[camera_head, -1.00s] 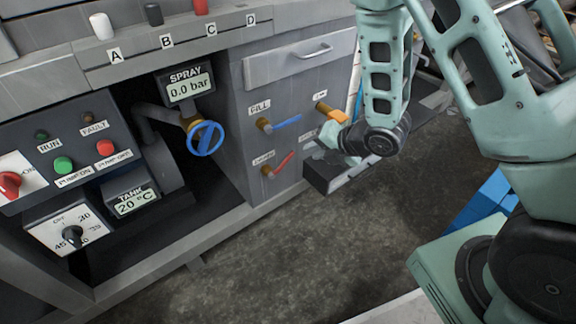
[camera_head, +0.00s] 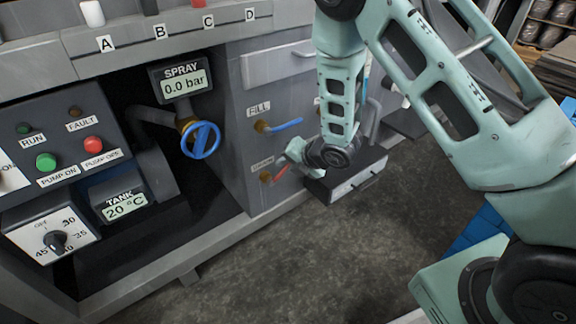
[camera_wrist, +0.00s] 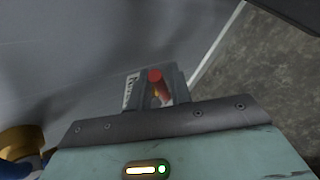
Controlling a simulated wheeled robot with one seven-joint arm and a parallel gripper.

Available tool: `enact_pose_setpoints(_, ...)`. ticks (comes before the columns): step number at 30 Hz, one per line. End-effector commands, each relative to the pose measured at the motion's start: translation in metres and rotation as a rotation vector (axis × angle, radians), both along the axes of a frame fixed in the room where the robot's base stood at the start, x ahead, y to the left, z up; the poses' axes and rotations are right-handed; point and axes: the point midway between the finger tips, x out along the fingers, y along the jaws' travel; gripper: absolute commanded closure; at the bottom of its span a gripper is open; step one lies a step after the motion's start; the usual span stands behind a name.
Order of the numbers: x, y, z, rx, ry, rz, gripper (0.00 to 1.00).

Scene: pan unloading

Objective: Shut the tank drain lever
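The drain lever (camera_head: 283,172) is a red handle on a brass valve, low on the grey cabinet front under a small label. It slants up and to the right from its valve. My gripper (camera_head: 293,153) is close to the lever's outer end in the head view, and I cannot tell if they touch. In the wrist view the red lever (camera_wrist: 157,77) shows just beyond the gripper's housing, with dark grey parts around it. The fingers are mostly hidden, so their opening is unclear.
The blue FILL lever (camera_head: 286,125) is just above, and its brass valve (camera_wrist: 22,140) shows at the wrist view's lower left. A blue handwheel (camera_head: 201,140) is to the left. The floor in front is clear.

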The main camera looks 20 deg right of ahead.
Motion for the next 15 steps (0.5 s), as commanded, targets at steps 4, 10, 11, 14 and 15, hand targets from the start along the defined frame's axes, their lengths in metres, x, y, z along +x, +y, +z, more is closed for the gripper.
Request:
enact_pose_setpoints(4,-0.0003,0.0,0.0002,0.0,0.0,0.0,0.96)
enact_pose_setpoints(10,-0.0003,-0.0002,0.0,0.001,0.001,0.0,1.0)
enact_pose_setpoints(11,-0.0003,-0.0003,0.0,0.003,0.001,0.0,1.0)
enact_pose_setpoints(14,-0.0001,-0.0013,-0.0005,0.015,0.005,-0.001,1.0)
enact_pose_setpoints(15,-0.0001,-0.002,-0.0011,0.024,0.009,-0.001,1.0)
